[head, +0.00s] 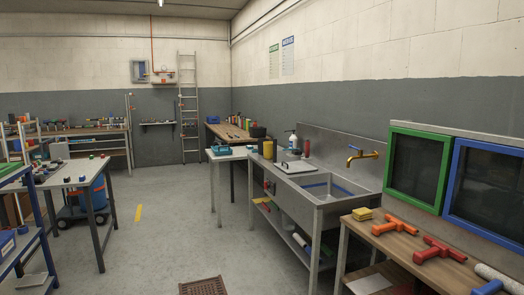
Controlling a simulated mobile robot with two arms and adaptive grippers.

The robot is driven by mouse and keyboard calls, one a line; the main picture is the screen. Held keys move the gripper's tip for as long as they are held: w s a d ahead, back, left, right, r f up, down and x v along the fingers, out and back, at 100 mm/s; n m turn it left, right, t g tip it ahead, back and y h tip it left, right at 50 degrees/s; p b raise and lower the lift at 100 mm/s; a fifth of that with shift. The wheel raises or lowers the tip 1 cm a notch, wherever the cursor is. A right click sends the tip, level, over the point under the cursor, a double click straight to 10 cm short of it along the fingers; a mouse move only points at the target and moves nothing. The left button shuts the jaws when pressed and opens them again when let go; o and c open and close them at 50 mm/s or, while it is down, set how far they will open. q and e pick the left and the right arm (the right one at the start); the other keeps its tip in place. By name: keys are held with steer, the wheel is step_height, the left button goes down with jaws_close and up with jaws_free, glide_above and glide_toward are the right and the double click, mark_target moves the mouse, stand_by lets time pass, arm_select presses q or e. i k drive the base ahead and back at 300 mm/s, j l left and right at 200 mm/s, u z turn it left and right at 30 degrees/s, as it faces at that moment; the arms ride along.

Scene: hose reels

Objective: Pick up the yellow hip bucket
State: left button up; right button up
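A small upright yellow container (268,149), perhaps the yellow hip bucket, stands at the left end of the steel sink unit (323,206). It is too small in the head view to make out a handle or an opening. A dark object stands right beside it. Neither of my grippers is in view.
A workbench (352,229) at the right front holds yellow sponges (362,214), orange and red squeegees, and framed panels behind. A grey table (75,173) with small parts and a blue wheeled bin stand left. A brown floor grate (203,286) lies in front. The middle floor is clear.

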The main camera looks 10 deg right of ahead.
mark_target(267, 145)
steer(key=i+u, duration=0.15)
steer(key=i, duration=0.4)
steer(key=i+u, duration=0.1)
steer(key=i, duration=3.85)
steer(key=i+j+z, duration=0.1)
steer(key=i+z, duration=0.15)
steer(key=i, duration=0.25)
steer(key=i+j+z, duration=0.25)
steer(key=i, duration=0.2)
steer(key=i+j+z, duration=0.15)
steer(key=i+z, duration=0.15)
steer(key=i, duration=0.2)
steer(key=i+j+z, duration=0.25)
steer(key=i+j, duration=0.1)
steer(key=i, duration=0.05)
